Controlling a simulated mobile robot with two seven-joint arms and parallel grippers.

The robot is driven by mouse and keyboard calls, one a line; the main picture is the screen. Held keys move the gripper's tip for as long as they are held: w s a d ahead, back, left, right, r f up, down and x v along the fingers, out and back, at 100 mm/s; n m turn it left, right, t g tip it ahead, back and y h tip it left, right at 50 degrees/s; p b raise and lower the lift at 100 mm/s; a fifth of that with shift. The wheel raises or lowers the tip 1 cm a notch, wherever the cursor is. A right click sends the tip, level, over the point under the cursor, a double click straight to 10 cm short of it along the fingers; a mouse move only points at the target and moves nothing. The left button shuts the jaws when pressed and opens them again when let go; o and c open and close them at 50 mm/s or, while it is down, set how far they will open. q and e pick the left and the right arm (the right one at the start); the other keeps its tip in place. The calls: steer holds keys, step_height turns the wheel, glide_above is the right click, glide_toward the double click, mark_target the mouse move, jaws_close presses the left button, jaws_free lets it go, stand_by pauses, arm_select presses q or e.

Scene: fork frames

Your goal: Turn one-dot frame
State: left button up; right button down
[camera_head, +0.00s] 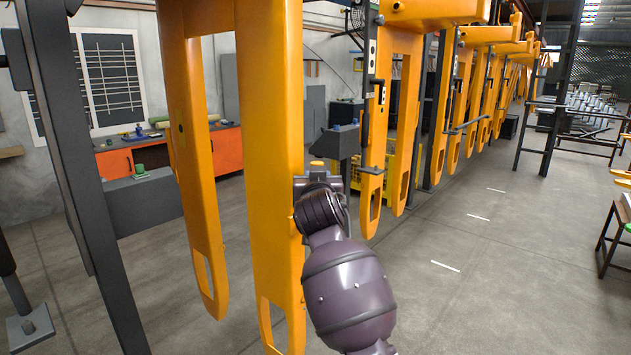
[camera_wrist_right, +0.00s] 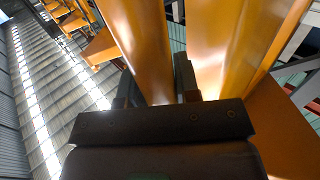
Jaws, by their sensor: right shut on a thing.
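A large orange fork frame (camera_head: 268,130) hangs close in front of me in the head view. Its long prongs point down and have slots near their tips. My right gripper (camera_head: 317,166) is at the right edge of this frame. In the right wrist view an orange bar (camera_wrist_right: 145,50) of the frame lies between the fingers of my right gripper (camera_wrist_right: 152,88), which is shut on it. A marker plate with dots (camera_head: 381,93) shows on the frame behind. I cannot make out a one-dot mark on the held frame. My left gripper is out of view.
More orange frames (camera_head: 465,110) hang in a row going back to the right. A dark post (camera_head: 75,150) stands close on the left. An orange-fronted workbench (camera_head: 228,150) is behind. The grey floor (camera_head: 480,290) at the right is clear.

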steer(key=shift+d+f, duration=0.15)
steer(key=shift+d, duration=0.25)
steer(key=c, duration=1.3)
jaws_free()
steer(key=o, duration=0.5)
steer(key=shift+s+d, duration=0.15)
steer(key=shift+d, duration=0.1)
steer(key=shift+c, duration=0.2)
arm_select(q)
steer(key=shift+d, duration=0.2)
arm_select(e)
steer(key=shift+a, duration=0.1)
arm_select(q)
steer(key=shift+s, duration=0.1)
arm_select(e)
steer(key=shift+a, duration=0.2)
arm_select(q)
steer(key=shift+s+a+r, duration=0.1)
arm_select(e)
steer(key=shift+s, duration=0.1)
